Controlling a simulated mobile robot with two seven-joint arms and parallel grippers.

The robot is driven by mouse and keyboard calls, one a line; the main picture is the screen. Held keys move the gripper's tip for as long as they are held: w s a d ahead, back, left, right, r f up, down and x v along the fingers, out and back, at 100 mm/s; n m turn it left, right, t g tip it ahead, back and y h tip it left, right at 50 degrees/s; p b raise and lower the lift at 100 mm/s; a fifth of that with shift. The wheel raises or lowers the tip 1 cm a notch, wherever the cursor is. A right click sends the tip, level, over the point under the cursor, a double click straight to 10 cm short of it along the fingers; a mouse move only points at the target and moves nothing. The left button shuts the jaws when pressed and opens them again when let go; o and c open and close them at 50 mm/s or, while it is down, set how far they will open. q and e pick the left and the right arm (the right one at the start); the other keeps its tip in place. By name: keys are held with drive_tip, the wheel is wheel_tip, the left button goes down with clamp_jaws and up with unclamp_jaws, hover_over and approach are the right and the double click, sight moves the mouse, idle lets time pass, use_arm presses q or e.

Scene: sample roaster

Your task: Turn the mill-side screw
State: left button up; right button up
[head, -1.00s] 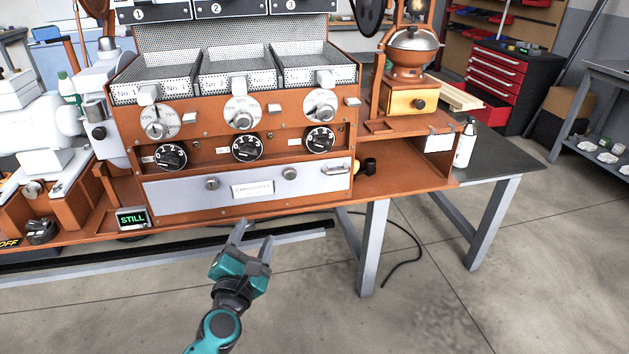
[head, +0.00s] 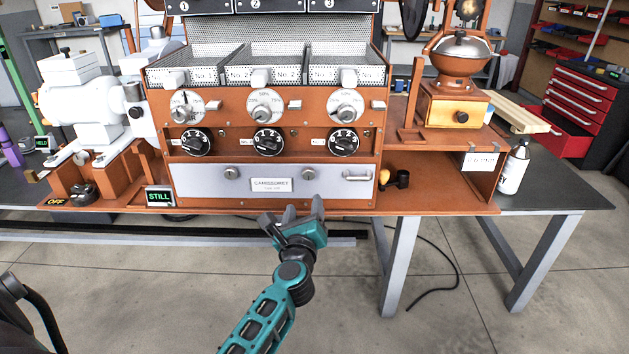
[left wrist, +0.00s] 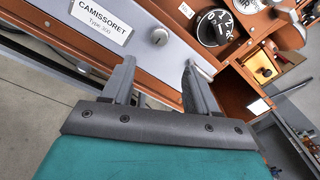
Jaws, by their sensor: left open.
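The mill-side screw (head: 310,174) is the round silver knob-like head right of the CAMISSORET plate (head: 271,185) on the grey front panel (head: 205,185). It also shows in the left wrist view (left wrist: 158,36), just beyond the fingers. My left gripper (head: 304,209) is below the panel's lower edge in the head view, under the screw. In the left wrist view its two fingers (left wrist: 158,78) stand apart with nothing between them, and the screw appears ahead of the gap, untouched. The mill (head: 460,60) stands on the right. My right gripper is not in view.
Another screw (head: 232,173) sits left of the plate, and a handle (head: 357,178) is at the panel's right end. Black dials (head: 268,142) are above. A yellow-and-black item (head: 393,179) lies on the right shelf. Free floor lies below the bench.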

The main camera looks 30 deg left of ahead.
sight(309, 176)
use_arm(q)
drive_tip(key=b+x, duration=0.2)
drive_tip(key=x, duration=0.8)
drive_tip(key=shift+w+a+f, duration=0.1)
drive_tip(key=shift+w+a, duration=0.05)
drive_tip(key=shift+w, duration=0.15)
drive_tip(key=shift+w+a, duration=0.35)
drive_tip(key=shift+w, duration=0.3)
drive_tip(key=c, duration=1)
drive_tip(key=shift+c, duration=0.2)
